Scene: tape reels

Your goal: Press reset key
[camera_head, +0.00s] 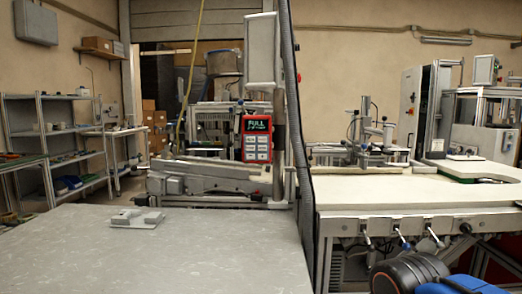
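A small control panel (257,140) with a red frame stands upright on the machine at the picture's middle. Its dark display at the top shows "FULL" with a smaller line of text that I cannot read. Below the display are several light keys (257,150) in rows. Their labels are too small to read, so I cannot tell which is the reset key. A blue and black rounded part at the bottom right looks like part of my arm, low and well right of the panel. My gripper is not visible.
A grey table (200,262) fills the front left, mostly bare, with a small light block (137,217) on it. A dark vertical hose (296,120) runs just right of the panel. A light workbench (420,191) with equipment stands at right. Shelves (55,145) line the left wall.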

